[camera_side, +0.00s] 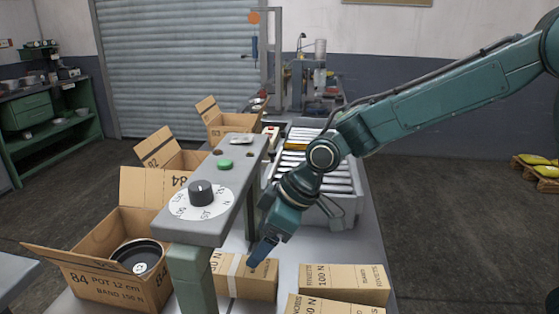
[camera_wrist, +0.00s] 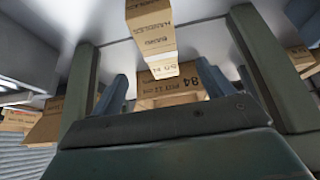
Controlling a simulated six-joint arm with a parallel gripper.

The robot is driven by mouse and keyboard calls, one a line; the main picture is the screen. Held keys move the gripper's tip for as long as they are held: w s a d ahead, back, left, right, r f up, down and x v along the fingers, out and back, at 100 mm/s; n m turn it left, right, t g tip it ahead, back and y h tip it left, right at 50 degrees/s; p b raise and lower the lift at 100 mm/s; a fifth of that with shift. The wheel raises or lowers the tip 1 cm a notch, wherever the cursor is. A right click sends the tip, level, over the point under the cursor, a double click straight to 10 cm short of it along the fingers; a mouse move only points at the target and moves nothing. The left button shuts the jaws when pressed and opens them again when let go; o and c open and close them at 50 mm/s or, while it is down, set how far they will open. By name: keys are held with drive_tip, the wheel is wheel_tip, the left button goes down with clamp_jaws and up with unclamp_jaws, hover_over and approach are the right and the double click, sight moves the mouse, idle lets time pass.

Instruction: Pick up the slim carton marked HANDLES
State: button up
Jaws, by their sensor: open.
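A slim brown carton (camera_wrist: 152,28) shows at the top middle of the wrist view, with lettering that appears to read HANDLES, upside down and small. In the side view a carton (camera_side: 252,284) with a pale tape strip and "50 N" lies on the grey table, partly hidden by the green post; it looks like the same one. My gripper (camera_side: 262,252) is just above or beside its top; contact cannot be told. In the wrist view my gripper (camera_wrist: 163,86) has its two blue fingers apart, with nothing clearly held between them.
Two cartons, one marked RIVETS 100 N (camera_side: 343,278), lie right of it. An open box marked 84 (camera_side: 112,285) holds a dark pot (camera_side: 138,257). The grey dial panel (camera_side: 215,225) on its post stands close left.

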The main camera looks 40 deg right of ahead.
sight(241, 265)
drive_tip(key=shift+x, duration=3.7)
drive_tip(key=shift+f, duration=0.1)
drive_tip(key=shift+x, duration=2.45)
drive_tip(key=shift+c, duration=0.2)
drive_tip(key=shift+w, duration=0.1)
drive_tip(key=c, duration=1.3)
